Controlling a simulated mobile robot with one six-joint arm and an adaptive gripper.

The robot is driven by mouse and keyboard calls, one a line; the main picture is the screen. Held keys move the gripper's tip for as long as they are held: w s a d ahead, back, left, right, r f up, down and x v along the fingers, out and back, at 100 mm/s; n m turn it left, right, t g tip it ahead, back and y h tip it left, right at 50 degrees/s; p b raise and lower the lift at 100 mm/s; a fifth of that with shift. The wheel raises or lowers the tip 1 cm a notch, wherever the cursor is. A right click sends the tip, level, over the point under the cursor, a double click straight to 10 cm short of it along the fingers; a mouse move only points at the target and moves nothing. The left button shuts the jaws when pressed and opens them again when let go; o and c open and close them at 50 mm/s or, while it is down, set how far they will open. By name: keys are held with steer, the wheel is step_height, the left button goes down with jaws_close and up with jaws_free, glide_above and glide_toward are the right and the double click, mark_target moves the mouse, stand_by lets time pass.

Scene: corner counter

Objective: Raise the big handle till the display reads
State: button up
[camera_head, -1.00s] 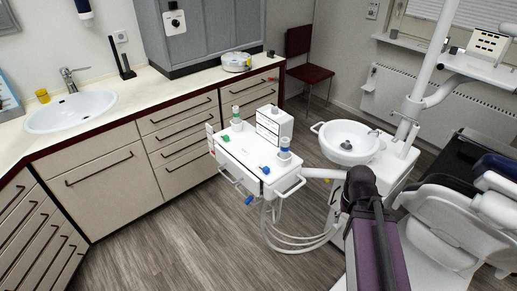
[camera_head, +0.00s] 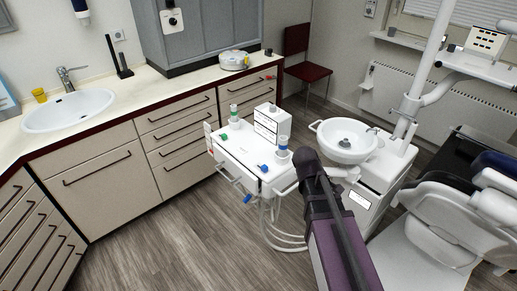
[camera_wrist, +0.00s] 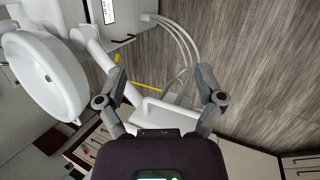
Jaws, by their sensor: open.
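A white cart (camera_head: 240,152) stands left of my arm in the head view. It has blue and green knobs on top and a small white box (camera_head: 270,122) with printed text on its face. White rails run along its sides, one on the right (camera_head: 284,186); I cannot tell which part is the big handle. No lit display reading is legible. My gripper (camera_wrist: 160,78) is open in the wrist view, with nothing clearly held. A white bar-like part (camera_wrist: 152,112) and a yellow strip (camera_wrist: 147,87) show between its fingers. My arm hides the fingers in the head view.
A white basin (camera_head: 345,134) on a white unit (camera_head: 375,195) is close right of my arm. White hoses (camera_head: 270,225) hang below the cart. A dental chair (camera_head: 440,205) is at the right. The wooden floor (camera_head: 170,245) at the left front is clear.

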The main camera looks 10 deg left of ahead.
steer(key=w+a+r+n+t+h, duration=0.35)
steer(key=w+a+n, duration=0.25)
steer(key=a+n, duration=0.5)
steer(key=n+t, duration=0.5)
steer(key=n, duration=0.2)
glide_toward(280, 144)
steer(key=s+a, duration=0.1)
steer(key=shift+s+a+r, duration=0.1)
steer(key=shift+r, duration=0.25)
steer(key=shift+b+x, duration=2.85)
steer(key=shift+x, duration=4.1)
steer(key=shift+s+f, duration=0.1)
steer(key=shift+s, duration=0.05)
jaws_close()
